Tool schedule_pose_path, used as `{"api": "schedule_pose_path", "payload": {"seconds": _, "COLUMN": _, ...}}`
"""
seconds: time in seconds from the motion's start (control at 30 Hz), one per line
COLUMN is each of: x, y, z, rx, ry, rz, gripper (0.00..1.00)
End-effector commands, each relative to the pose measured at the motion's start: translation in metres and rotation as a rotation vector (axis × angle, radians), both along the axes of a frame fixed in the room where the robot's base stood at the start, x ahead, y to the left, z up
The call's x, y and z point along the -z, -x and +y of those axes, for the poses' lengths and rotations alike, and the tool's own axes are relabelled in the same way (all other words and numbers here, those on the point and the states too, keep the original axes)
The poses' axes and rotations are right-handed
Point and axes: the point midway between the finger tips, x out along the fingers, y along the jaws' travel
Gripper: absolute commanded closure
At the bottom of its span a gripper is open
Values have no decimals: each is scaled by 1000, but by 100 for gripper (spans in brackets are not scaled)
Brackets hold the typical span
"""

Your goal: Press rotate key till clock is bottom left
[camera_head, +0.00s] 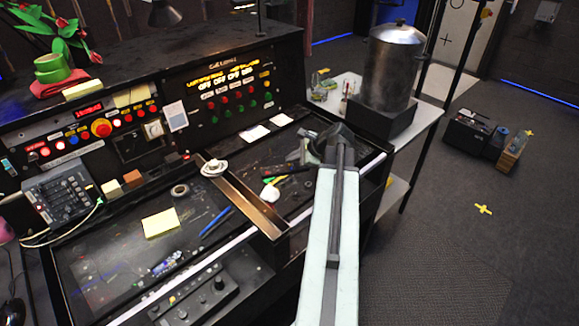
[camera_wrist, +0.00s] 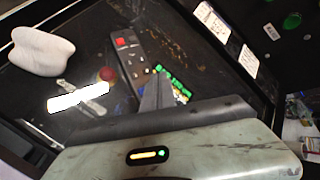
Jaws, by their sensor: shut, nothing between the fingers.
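My gripper (camera_wrist: 158,92) is shut and empty, with its dark fingers over the black desk top (camera_wrist: 95,35) in the wrist view. A dark remote-like box (camera_wrist: 130,55) with a red button lies just beyond the fingertips. A row of green and yellow pieces (camera_wrist: 176,82) lies beside the fingers, partly hidden by them. In the head view my gripper (camera_head: 318,148) is above the right part of the desk, mostly hidden by my arm. I cannot make out a clock picture or a key marked rotate in either view.
A control panel with a big red button (camera_head: 102,128) and a cue light panel (camera_head: 225,92) stand behind the desk. A mixer (camera_head: 62,193) is at left. A metal urn (camera_head: 392,65) stands on a side table.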

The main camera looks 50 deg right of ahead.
Motion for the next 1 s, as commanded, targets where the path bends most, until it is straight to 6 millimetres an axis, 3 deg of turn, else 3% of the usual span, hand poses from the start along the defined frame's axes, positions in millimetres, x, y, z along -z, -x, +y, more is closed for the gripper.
{"api": "schedule_pose_path", "payload": {"seconds": 0.73, "x": 5, "y": 0, "z": 0, "rx": 0, "ry": 0, "rz": 0, "gripper": 100}}
{"api": "schedule_pose_path", "payload": {"seconds": 1.0, "x": -2, "y": 0, "z": 0, "rx": 0, "ry": 0, "rz": 0, "gripper": 100}}
